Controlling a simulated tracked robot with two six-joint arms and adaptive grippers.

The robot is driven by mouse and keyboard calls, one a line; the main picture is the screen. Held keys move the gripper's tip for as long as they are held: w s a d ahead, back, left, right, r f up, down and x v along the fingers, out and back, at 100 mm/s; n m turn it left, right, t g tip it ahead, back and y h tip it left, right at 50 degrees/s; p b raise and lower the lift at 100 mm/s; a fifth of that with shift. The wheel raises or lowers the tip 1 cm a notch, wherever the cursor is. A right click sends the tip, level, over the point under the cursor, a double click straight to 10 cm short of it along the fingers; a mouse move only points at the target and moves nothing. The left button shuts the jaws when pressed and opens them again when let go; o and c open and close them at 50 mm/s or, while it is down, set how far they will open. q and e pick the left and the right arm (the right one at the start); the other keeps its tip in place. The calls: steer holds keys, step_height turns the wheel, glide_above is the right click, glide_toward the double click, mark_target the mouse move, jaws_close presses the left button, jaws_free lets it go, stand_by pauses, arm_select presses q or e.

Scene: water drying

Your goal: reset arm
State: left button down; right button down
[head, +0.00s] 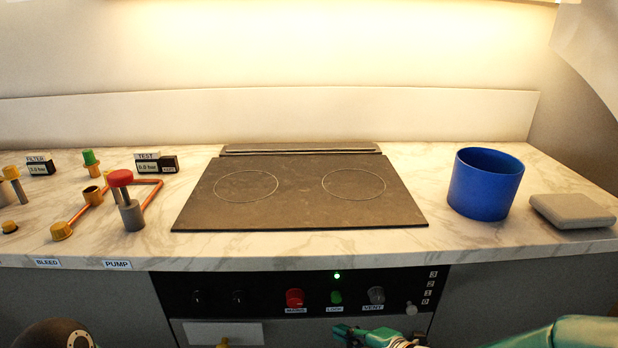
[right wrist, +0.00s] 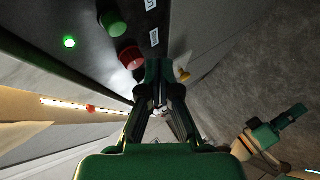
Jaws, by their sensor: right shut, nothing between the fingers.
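My right gripper (head: 345,331) shows at the bottom centre of the head view, in front of the dark control panel and below its knobs. In the right wrist view its two dark fingers (right wrist: 161,92) meet at the tips. It is shut and empty. The green and tan arm of mine at the lower right of the right wrist view seems to be the left one, with its green gripper (right wrist: 290,116) small and its jaws unclear. My right forearm enters the head view from the lower right.
The control panel has a red knob (head: 295,298), a green button (head: 336,297) and a grey vent knob (head: 376,295). Above are a black cooktop (head: 300,205), a blue pot (head: 485,185) and a grey block (head: 572,211). Valves and pipes with a red-topped pump (head: 121,178) stand left.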

steer(key=s+d+f+m+g+h, duration=0.1)
steer(key=s+f+m+g, duration=0.2)
steer(key=f, duration=0.6)
steer(key=s+f+m+g+h, duration=0.1)
steer(key=s+f+m, duration=0.3)
steer(key=f, duration=0.5)
steer(key=s+d+f+m+g+h, duration=0.1)
steer(key=s+f+m+g, duration=0.2)
steer(key=s+f+m, duration=0.35)
steer(key=s+d+f+m+g+h, duration=0.1)
steer(key=s+d+f+m+g, duration=0.15)
steer(key=s+m, duration=0.6)
step_height(320, 180, up, 13)
steer(key=w+m+p, duration=0.1)
steer(key=m+p, duration=0.1)
steer(key=p, duration=1.1)
steer(key=shift+w+a, duration=0.2)
steer(key=shift+a, duration=0.25)
